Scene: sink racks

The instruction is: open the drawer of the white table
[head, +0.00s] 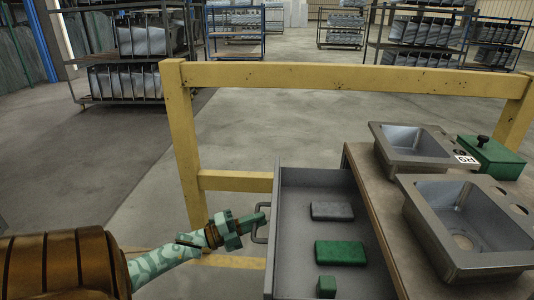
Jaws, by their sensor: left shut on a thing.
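The table (362,180) at the right has a brown top and a grey side; I see no white on it. Its grey drawer (300,181) stands pulled out toward the left, its inside open to view. A looped metal handle (259,239) is on the drawer's left front. My left gripper (254,222) is shut on the handle. In the drawer lie a dark grey block (332,211), a green block (340,253) and a small green cube (326,286). My right gripper is not in view.
Two metal sinks (415,142) (420,220) and a green box with a black knob (492,155) are on the tabletop. A yellow rail frame (330,76) stands behind the drawer. Loaded racks (130,50) stand farther back. The floor at the left is clear.

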